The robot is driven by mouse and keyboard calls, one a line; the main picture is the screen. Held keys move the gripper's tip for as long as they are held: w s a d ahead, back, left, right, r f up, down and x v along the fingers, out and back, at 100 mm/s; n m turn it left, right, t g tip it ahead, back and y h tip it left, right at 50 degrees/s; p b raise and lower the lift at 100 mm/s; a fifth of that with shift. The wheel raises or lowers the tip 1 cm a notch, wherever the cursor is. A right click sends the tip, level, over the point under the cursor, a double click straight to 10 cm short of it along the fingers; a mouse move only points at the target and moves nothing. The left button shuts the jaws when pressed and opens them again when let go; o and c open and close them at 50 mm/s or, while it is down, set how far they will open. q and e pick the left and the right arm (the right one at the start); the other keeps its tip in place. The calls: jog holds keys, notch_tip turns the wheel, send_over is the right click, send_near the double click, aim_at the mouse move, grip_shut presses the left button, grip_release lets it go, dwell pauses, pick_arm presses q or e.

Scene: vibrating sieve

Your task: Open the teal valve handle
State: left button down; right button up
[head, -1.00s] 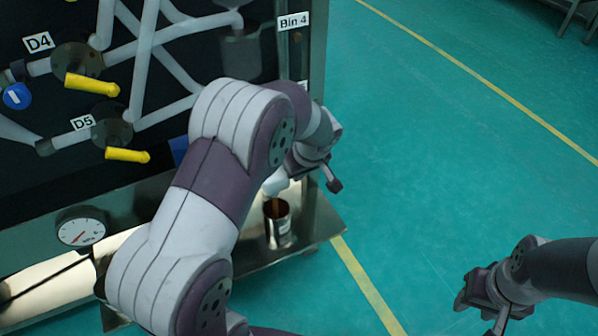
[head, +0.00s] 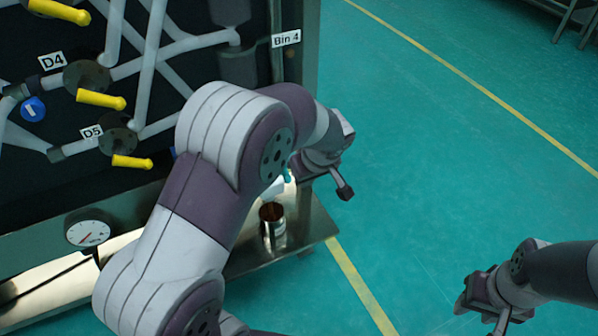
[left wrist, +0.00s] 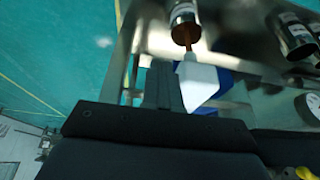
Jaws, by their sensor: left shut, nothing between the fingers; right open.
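A small teal patch (head: 288,175), perhaps part of the teal valve handle, shows beside my left wrist in the head view; the rest is hidden behind my arm. A white spout (left wrist: 199,84) is beside my left gripper's dark fingers (left wrist: 161,85) in the left wrist view. The fingers are shut and empty; I cannot tell whether they touch anything. A metal can (head: 273,228) stands below the spout, with brown material at its mouth. My right gripper (head: 482,305) is open and empty, away from the machine at the lower right.
The dark panel carries pipes and yellow handles, including one at D4 (head: 101,99) and one at D5 (head: 132,162). A gauge (head: 88,230) is at the lower left. Another can (left wrist: 294,37) shows in the left wrist view.

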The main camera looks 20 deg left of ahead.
pick_arm(q)
jog(key=s+d+r, duration=0.2)
jog(key=d, duration=0.1)
jog(key=shift+s+r+p, duration=0.15)
jog(key=shift+r+p, duration=0.1)
jog(key=shift+p, duration=0.05)
jog(key=s+f+m+g+h, duration=0.15)
jog(key=s+m+h, duration=0.25)
jog(key=s+m, duration=0.85)
notch_tip(320, 180, up, 32)
jog(key=s+a+n+p, duration=0.1)
jog(key=n+p, duration=0.1)
jog(key=p, duration=2.9)
jog(key=shift+s+f, duration=0.2)
jog(key=shift+s, duration=0.2)
jog(key=shift+s, duration=0.1)
